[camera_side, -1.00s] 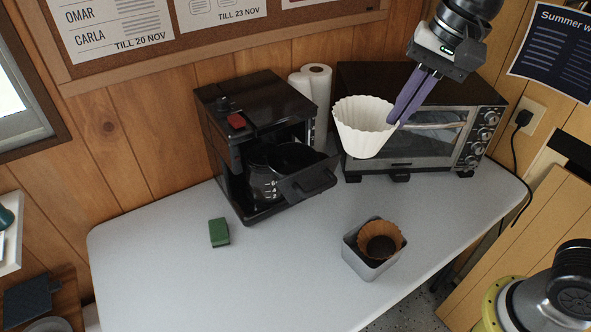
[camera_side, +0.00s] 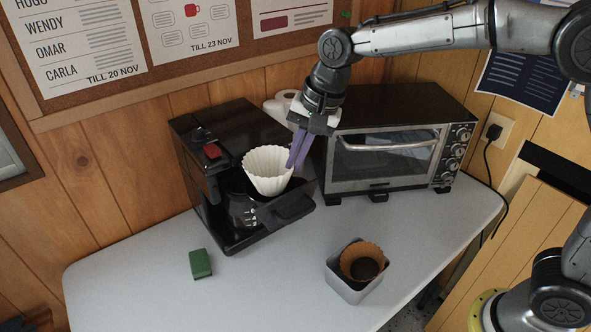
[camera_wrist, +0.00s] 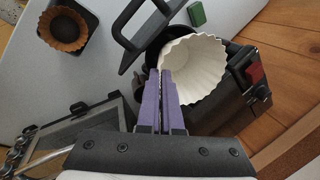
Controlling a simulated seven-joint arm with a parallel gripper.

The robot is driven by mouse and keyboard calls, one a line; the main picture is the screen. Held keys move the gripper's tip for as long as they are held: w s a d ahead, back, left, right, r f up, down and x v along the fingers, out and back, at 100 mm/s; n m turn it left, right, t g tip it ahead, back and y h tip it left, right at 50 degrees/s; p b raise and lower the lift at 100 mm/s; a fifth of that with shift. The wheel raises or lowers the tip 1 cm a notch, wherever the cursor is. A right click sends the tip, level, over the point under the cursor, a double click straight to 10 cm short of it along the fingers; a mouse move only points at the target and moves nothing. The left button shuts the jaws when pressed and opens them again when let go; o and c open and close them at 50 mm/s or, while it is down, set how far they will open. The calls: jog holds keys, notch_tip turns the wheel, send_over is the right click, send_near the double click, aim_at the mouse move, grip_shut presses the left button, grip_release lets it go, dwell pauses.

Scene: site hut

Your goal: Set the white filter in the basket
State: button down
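The white filter (camera_side: 267,168) is a fluted paper cup, held upright by its right side in my gripper (camera_side: 296,150). The purple fingers are shut on its wall. In the side view it hangs over the open basket drawer of the black coffee maker (camera_side: 214,140). The basket (camera_side: 284,205) with its handle sticks out at the front, its inside mostly hidden by the filter. In the wrist view the filter (camera_wrist: 191,66) lies just beyond my fingertips (camera_wrist: 166,72), covering part of the dark round basket. I cannot tell whether the filter touches the basket.
A brown filter (camera_side: 361,262) sits in a grey square tin (camera_side: 344,283) at the front right. A green block (camera_side: 200,263) lies on the table (camera_side: 130,275). A toaster oven (camera_side: 390,150) stands right of the coffee maker, paper rolls (camera_side: 279,105) behind. The table's left front is clear.

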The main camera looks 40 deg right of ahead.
jog(key=shift+f, duration=1.65)
jog(key=shift+f, duration=0.25)
jog(key=c, duration=1.1)
grip_release()
jog(key=v, duration=1.3)
jog(key=s+d+n+t+h, duration=0.1)
jog(key=s+d+n, duration=0.3)
jog(key=s+d, duration=0.55)
jog(key=s+d+f+n, duration=0.1)
jog(key=s+f+n, duration=0.1)
jog(key=s, duration=0.3)
jog(key=s+d+f+n+t+h, duration=0.1)
jog(key=s+d+f+n, duration=0.1)
jog(key=s, duration=0.3)
jog(key=s+d+f+n, duration=0.1)
jog(key=s+f+n, duration=0.1)
jog(key=s, duration=0.3)
jog(key=shift+s+d+f+t, duration=0.15)
jog(key=shift+d+f+t, duration=0.05)
jog(key=shift+t, duration=0.2)
